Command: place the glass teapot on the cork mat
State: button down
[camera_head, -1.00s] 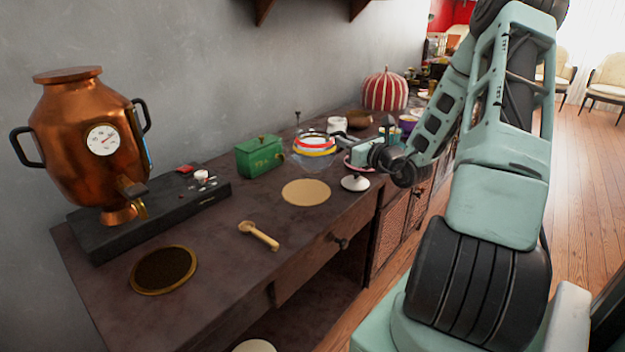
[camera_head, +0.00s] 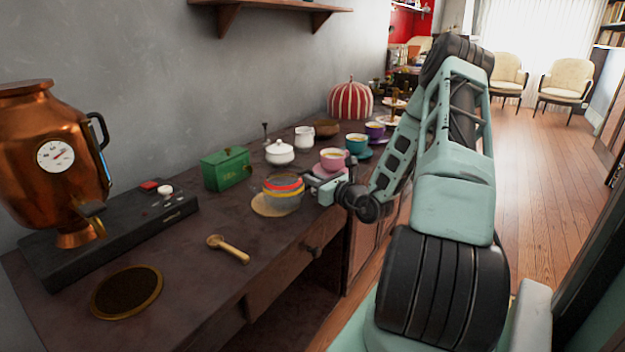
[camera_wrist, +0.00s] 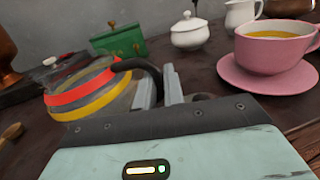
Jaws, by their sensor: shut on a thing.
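The glass teapot (camera_head: 284,195), clear with a red and a yellow band, is over the right part of the round tan cork mat (camera_head: 259,207). I cannot tell whether its base touches the mat. My gripper (camera_head: 320,180) is to the right of the teapot. In the wrist view the teapot (camera_wrist: 85,92) is at the left, and its black handle (camera_wrist: 140,66) runs to my gripper (camera_wrist: 160,88), which is shut on it. The mat is hidden in the wrist view.
A green box (camera_head: 226,169) and a white lidded pot (camera_head: 280,153) stand behind. A pink cup (camera_head: 332,158) on a saucer is close to my gripper. A wooden scoop (camera_head: 229,250) lies in front. A copper urn (camera_head: 48,165) is at the left.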

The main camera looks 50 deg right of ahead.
jog(key=c, duration=1.5)
grip_release()
jog(key=s+a, duration=0.1)
jog(key=s, duration=1.1)
jog(key=w+a+r+n+y, duration=0.1)
jog(key=w+a+n+y, duration=0.1)
jog(key=a+y, duration=0.1)
jog(key=w+a+r+n+g+y, duration=0.1)
jog(key=a+n+y, duration=0.1)
jog(key=a, duration=0.3)
jog(key=w+a+r+n+y, duration=0.1)
jog(key=w+a+n+y, duration=0.1)
jog(key=a+y, duration=0.1)
jog(key=shift+w+a+r+n+y, duration=0.2)
jog(key=shift+w+a+n+y, duration=0.15)
jog(key=shift+a, duration=0.2)
jog(key=s+a+r+n+g+y, duration=0.2)
jog(key=a+n+g+y, duration=0.75)
jog(key=a, duration=0.95)
jog(key=s+a+r+n+g+h, duration=0.1)
jog(key=s+a+n+g+h, duration=0.2)
jog(key=s+a+n+h, duration=0.4)
jog(key=s+a+r+n+g+h, duration=0.1)
jog(key=s+a+n+g+h, duration=0.3)
jog(key=n, duration=1.8)
jog(key=s+a+h, duration=0.4)
jog(key=s+a, duration=0.1)
jog(key=a, duration=0.1)
